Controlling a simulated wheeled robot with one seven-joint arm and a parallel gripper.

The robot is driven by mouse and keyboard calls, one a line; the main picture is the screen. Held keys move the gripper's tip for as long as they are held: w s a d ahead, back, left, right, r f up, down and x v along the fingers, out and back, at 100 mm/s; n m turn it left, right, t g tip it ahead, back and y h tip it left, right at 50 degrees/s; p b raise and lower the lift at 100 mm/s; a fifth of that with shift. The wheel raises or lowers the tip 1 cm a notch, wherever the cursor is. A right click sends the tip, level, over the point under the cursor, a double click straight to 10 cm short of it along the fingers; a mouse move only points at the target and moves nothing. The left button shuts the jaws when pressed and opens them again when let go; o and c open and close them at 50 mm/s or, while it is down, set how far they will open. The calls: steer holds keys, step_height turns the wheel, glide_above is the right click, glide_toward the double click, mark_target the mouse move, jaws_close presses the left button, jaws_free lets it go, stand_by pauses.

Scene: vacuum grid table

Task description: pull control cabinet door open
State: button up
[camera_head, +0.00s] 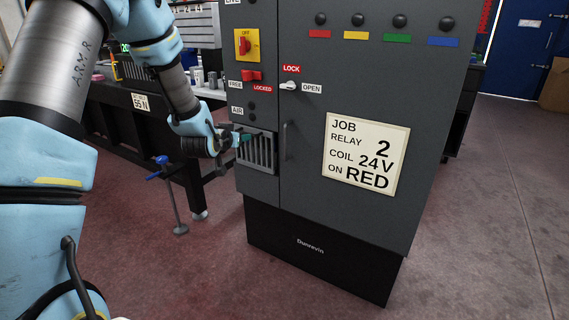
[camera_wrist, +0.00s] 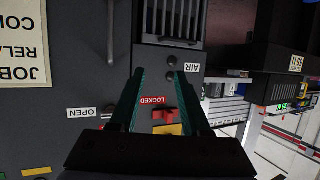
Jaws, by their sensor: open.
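The grey control cabinet (camera_head: 310,215) stands in the middle of the head view. Its door (camera_head: 410,110) looks shut, flush with the narrow left panel. The dark vertical door handle (camera_head: 287,141) is near the door's left edge; it also shows at the top of the wrist view (camera_wrist: 111,35). A small white-tipped latch (camera_head: 289,86) sits beside the OPEN label, below the red LOCK label. My gripper (camera_head: 242,136) is open and empty, left of the handle and in front of the left panel by the vent. Its teal fingers (camera_wrist: 162,75) straddle no object in the wrist view.
The left panel carries a yellow-and-red OFF switch (camera_head: 245,45), a red FREE/LOCKED switch (camera_head: 251,75) and a slatted vent (camera_head: 260,154). A dark workbench (camera_head: 120,95) and a blue-handled stand (camera_head: 172,195) are at left. Floor right of the cabinet is clear.

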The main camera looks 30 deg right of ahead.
mark_target(285, 138)
steer(key=s+d+f+m+t+h+b, duration=0.1)
steer(key=s+d+f+h+b, duration=0.1)
steer(key=d+f+h+b, duration=0.65)
steer(key=w+d+y+p, duration=0.1)
steer(key=w+d, duration=0.1)
steer(key=d, duration=0.1)
steer(key=w+d+r+y+p, duration=0.1)
steer(key=w+d, duration=0.1)
steer(key=d, duration=0.1)
steer(key=w+d+r+y+p, duration=0.1)
steer(key=w+d+y+p, duration=0.1)
steer(key=d, duration=0.2)
steer(key=shift+w+r, duration=0.1)
steer(key=shift+w, duration=0.2)
jaws_close()
stand_by(0.6)
